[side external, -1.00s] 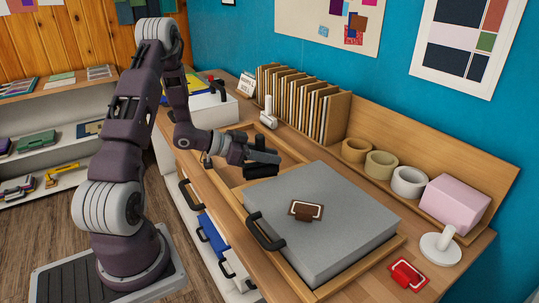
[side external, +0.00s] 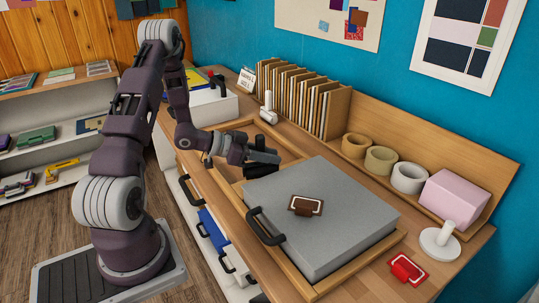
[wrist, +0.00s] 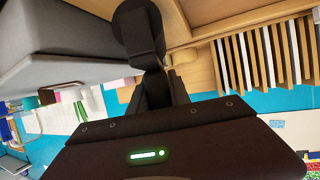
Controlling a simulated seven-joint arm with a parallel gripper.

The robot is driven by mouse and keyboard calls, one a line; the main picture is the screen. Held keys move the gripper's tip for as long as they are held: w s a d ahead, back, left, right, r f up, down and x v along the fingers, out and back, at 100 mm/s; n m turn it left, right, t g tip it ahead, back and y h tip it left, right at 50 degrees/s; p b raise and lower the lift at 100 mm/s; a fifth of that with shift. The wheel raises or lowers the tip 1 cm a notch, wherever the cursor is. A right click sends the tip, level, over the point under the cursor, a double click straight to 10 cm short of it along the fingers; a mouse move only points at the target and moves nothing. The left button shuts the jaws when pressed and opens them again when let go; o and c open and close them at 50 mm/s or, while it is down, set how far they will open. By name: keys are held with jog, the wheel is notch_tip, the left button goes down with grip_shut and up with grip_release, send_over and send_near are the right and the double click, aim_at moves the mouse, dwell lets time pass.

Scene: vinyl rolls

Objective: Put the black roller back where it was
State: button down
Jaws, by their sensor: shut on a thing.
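The black roller (side external: 260,171) is at the end of my gripper (side external: 266,158) in the side view. My gripper is shut on it and holds it over the far left part of the wooden tray, just behind the grey block. The roller also shows in the wrist view (wrist: 139,30) as a dark cylinder between the fingers. The fingers hide part of it, and I cannot tell whether it touches the surface below.
A large grey block (side external: 335,235) with a black handle sits in the wooden tray (side external: 384,252), with a brown tool (side external: 305,206) on top. Upright boards (side external: 305,101) and a white roller (side external: 268,109) stand behind. A red tool (side external: 407,269) lies at front right.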

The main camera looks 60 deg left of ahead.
jog(key=shift+f, duration=0.55)
jog(key=shift+f, duration=0.15)
grip_release()
dwell(0.6)
dwell(0.5)
jog(key=shift+s+a, duration=0.45)
jog(key=shift+s, duration=1)
jog(key=shift+s+a, duration=0.45)
jog(key=shift+s, duration=1)
jog(key=shift+s+a, duration=0.45)
jog(key=shift+s, duration=1)
